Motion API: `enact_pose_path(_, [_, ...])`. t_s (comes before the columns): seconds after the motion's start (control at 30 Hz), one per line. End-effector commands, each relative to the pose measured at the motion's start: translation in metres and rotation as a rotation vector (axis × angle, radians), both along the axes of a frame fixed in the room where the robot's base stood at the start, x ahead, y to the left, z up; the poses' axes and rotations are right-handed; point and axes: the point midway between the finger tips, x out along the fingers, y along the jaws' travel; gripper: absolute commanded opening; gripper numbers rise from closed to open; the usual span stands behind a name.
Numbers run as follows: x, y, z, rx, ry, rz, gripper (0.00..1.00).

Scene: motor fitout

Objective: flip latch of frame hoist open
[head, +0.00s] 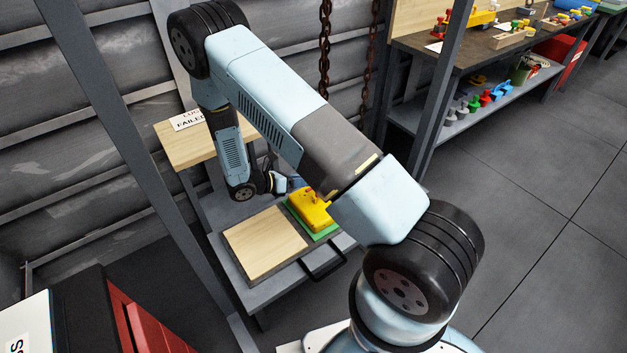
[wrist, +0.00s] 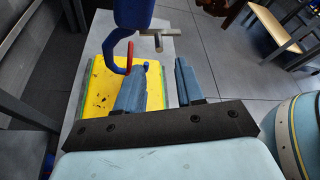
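The frame hoist shows in the wrist view as a blue hook (wrist: 108,48) under a thick blue body (wrist: 133,14). A red latch (wrist: 129,57) spans from near the hook's neck down toward its tip and appears to close the mouth. A short pale pin (wrist: 152,33) sticks out at the right of the blue body. My gripper (wrist: 160,76) is open, its two blue fingers apart with nothing between them. The left finger is just below the latch in the picture; I cannot tell whether they touch. In the head view my gripper (head: 293,184) is beside the yellow block, partly hidden.
The yellow block (head: 309,211) sits on a green pad (head: 324,234) beside a wooden board (head: 263,245) on the grey cart. A chain (head: 325,45) hangs behind my arm. A wooden stand (head: 187,150) with a sign stands behind. Floor at right is clear.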

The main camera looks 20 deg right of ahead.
Motion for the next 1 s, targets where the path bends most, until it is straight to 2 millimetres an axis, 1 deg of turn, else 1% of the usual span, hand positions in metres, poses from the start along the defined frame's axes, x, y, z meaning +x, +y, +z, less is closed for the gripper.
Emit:
enact_pose_path(0.03, [-0.002,0.010,0.004,0.001,-0.001,0.001,0.37])
enact_pose_path(0.2, [-0.006,0.036,0.013,0.000,0.000,0.001,0.37])
enact_pose_path(0.3, [-0.008,0.047,0.017,0.000,-0.001,0.000,0.37])
enact_pose_path(0.4, [-0.009,0.053,0.019,0.000,0.000,-0.001,0.37])
enact_pose_path(0.53, [-0.010,0.056,0.021,-0.002,0.002,-0.002,0.37])
enact_pose_path(0.77, [-0.010,0.056,0.021,-0.002,0.002,-0.002,0.37])
enact_pose_path(0.9, [-0.012,0.053,0.020,0.005,0.003,-0.027,0.24])
enact_pose_path(1.0, [-0.017,0.043,0.018,0.025,0.008,-0.109,0.14])
